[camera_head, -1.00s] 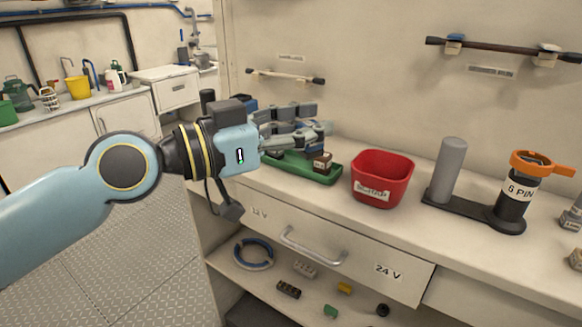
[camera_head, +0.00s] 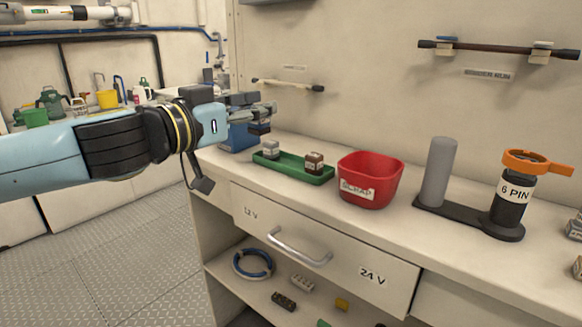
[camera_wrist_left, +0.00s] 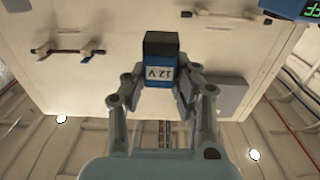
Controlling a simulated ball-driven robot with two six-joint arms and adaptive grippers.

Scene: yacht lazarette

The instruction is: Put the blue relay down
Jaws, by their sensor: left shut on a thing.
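The blue relay (camera_wrist_left: 158,72) has a dark end and a white label reading 12 V. My left gripper (camera_wrist_left: 160,82) is shut on it, with a finger on each side, in the left wrist view. In the head view my left gripper (camera_head: 264,113) is above the counter, left of and higher than the green tray (camera_head: 300,174). A dark blue piece just under its fingertips looks like the held relay, mostly hidden. My right gripper is not in view.
The green tray holds a grey relay (camera_head: 271,149) and a brown relay (camera_head: 314,162). A red SCRAP bin (camera_head: 369,180) is right of the tray, then a grey cylinder (camera_head: 441,172) and the 6 PIN holder (camera_head: 511,205). A drawer (camera_head: 320,250) is below.

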